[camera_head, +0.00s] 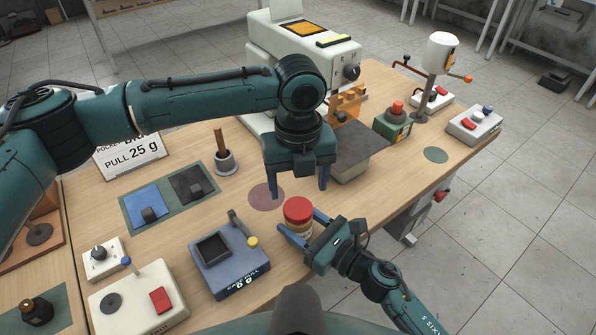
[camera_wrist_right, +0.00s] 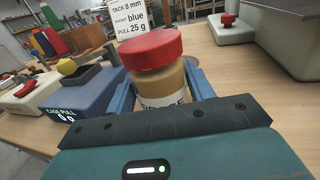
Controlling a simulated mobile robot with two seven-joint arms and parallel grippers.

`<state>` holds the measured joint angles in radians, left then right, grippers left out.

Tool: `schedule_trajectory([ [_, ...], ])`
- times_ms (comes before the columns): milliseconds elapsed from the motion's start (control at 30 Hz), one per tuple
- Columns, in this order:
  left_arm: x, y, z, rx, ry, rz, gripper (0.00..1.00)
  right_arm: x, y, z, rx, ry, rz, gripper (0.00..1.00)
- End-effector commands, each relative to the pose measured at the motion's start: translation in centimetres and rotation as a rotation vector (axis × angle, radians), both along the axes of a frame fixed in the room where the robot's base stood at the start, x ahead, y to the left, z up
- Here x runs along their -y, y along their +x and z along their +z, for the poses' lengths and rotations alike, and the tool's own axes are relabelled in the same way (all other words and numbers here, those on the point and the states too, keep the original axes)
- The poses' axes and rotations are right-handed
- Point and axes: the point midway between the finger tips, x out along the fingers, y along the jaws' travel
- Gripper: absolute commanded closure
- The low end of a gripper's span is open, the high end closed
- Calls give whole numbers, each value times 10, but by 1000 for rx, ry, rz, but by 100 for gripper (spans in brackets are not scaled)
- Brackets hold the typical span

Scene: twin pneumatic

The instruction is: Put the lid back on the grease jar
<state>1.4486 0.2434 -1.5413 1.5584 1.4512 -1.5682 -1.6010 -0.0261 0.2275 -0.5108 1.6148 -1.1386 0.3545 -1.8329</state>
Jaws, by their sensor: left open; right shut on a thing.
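The grease jar (camera_head: 299,230) has a tan body and a pale label, and stands near the front edge of the table. The red lid (camera_head: 298,208) sits on top of its mouth; whether it is fully seated I cannot tell. My right gripper (camera_head: 303,229) is shut around the jar body, below the lid. In the right wrist view the jar (camera_wrist_right: 163,85) is between the blue fingers, with the red lid (camera_wrist_right: 150,48) over it. My left gripper (camera_head: 297,190) is open and empty, pointing down just behind and above the lid.
A grey block (camera_head: 355,150) and a green box with a red button (camera_head: 393,122) stand further right. Bare wood surrounds the purple mark.

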Motion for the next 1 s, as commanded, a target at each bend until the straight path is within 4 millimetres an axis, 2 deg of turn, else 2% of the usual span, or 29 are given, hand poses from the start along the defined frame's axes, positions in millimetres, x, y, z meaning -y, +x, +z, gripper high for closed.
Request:
schedule_trajectory([
  [700, 0, 0, 14, -2, 0, 1649, 31, 0, 0, -1, -1, -2, -1, 100],
  [900, 0, 0, 17, -2, -2, 2056, 31, 0, 0, -1, -1, -2, -1, 100],
  [1000, 0, 0, 19, -2, -2, 2202, 31, 0, 0, -1, -1, -2, -1, 100],
])
